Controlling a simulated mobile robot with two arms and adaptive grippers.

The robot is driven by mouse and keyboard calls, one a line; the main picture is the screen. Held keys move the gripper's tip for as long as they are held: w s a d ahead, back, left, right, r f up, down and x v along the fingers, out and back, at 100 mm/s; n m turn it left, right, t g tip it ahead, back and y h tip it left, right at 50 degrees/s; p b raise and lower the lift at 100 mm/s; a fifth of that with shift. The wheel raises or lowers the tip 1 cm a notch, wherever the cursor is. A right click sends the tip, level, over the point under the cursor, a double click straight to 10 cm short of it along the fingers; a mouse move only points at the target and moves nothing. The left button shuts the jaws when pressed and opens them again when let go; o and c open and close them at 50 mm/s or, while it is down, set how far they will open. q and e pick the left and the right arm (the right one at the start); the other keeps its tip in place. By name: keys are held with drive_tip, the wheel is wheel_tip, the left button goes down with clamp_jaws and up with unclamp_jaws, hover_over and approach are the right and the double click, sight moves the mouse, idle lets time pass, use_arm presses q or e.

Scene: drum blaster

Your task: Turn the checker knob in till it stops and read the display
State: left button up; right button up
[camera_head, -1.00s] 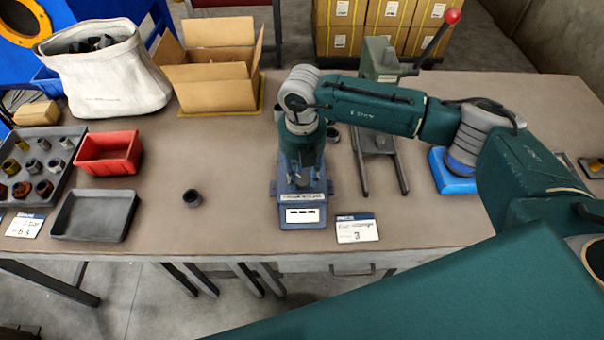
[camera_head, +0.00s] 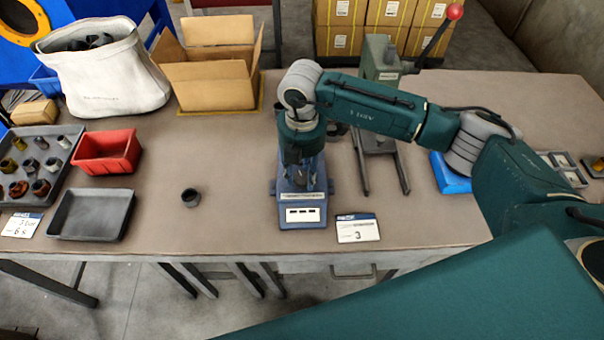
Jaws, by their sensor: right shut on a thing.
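The blue checker (camera_head: 303,215) stands on the bench near its front edge, with a pale display panel (camera_head: 302,215) facing me. The panel's reading is too small to make out. My right arm reaches in from the right, and my right gripper (camera_head: 303,180) points down over the checker. Its fingers are shut at the checker's upper part, where the knob is; the knob itself is hidden by the gripper. My left gripper does not show.
A grey tray (camera_head: 66,236), a red bin (camera_head: 104,170) and a tray of bushings (camera_head: 60,180) lie at left. A card marked 3 (camera_head: 357,229) stands right of the checker. A lever press (camera_head: 380,66) stands behind.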

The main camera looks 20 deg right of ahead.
sight(302, 177)
drive_tip(key=shift+m, duration=1.2)
drive_tip(key=o, duration=1.1)
drive_tip(key=shift+o, duration=0.2)
drive_tip(key=shift+r, duration=0.15)
wheel_tip(302, 177, up, 12)
drive_tip(key=shift+f, duration=0.2)
